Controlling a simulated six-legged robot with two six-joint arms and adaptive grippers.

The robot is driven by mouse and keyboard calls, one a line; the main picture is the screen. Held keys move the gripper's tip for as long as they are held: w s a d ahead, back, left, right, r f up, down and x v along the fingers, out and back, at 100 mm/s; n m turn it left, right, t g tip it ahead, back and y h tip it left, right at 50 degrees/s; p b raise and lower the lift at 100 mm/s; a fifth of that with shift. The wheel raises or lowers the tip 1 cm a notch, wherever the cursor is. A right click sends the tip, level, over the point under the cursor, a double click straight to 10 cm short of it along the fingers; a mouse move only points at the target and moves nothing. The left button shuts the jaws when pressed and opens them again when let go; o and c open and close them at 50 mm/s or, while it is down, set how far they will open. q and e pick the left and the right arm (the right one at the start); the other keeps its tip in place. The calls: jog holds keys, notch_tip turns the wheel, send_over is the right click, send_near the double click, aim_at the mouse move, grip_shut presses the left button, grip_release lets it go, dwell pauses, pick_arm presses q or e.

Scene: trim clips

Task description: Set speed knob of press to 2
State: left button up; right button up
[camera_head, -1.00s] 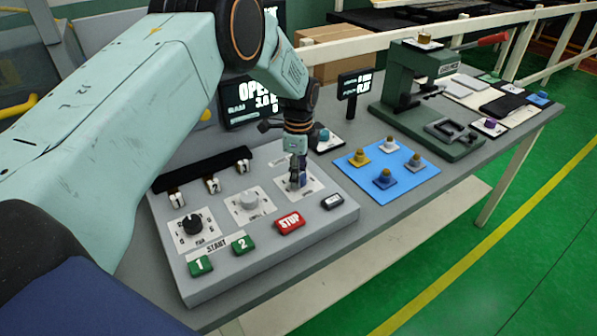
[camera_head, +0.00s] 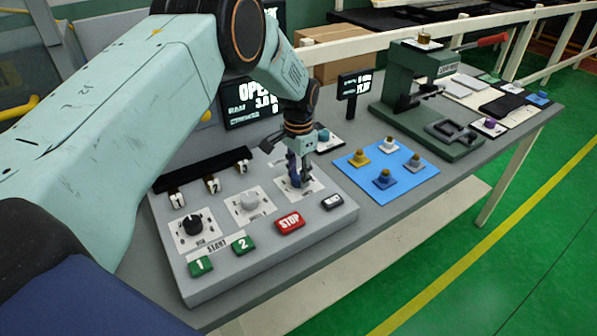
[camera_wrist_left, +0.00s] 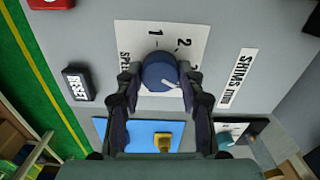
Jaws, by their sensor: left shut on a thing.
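The speed knob (camera_wrist_left: 160,72) is a round blue knob with a white pointer mark, on a white dial plate (camera_wrist_left: 130,35) marked "SPEED" with 1, 2 and a partly hidden number. The pointer mark points to the right in the left wrist view, clockwise past the 2. My left gripper (camera_wrist_left: 160,88) has one finger on each side of the knob and is shut on it. In the head view my left gripper (camera_head: 298,178) reaches down onto the grey press panel (camera_head: 330,220) and mostly hides the knob. My right gripper is not in view.
A red STOP button (camera_head: 290,222), a RESET button (camera_head: 332,202), a grey knob (camera_head: 249,201), a black knob (camera_head: 192,225) and green start buttons (camera_head: 243,244) surround it. A blue mat (camera_head: 402,180) with several small pieces and a green press (camera_head: 405,85) stand to the right.

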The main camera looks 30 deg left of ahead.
pick_arm(q)
jog(key=n, duration=0.4)
jog(key=shift+w+r+n, duration=0.15)
jog(key=shift+r+n, duration=0.05)
jog(key=shift+n, duration=0.1)
jog(key=n, duration=0.3)
jog(key=shift+n+p, duration=0.3)
jog(key=shift+n, duration=0.1)
jog(key=n, duration=0.3)
jog(key=shift+w, duration=0.1)
jog(key=shift+r+n, duration=0.1)
jog(key=shift+n, duration=2)
jog(key=o, duration=1.2)
jog(key=shift+s, duration=0.2)
jog(key=shift+f, duration=0.2)
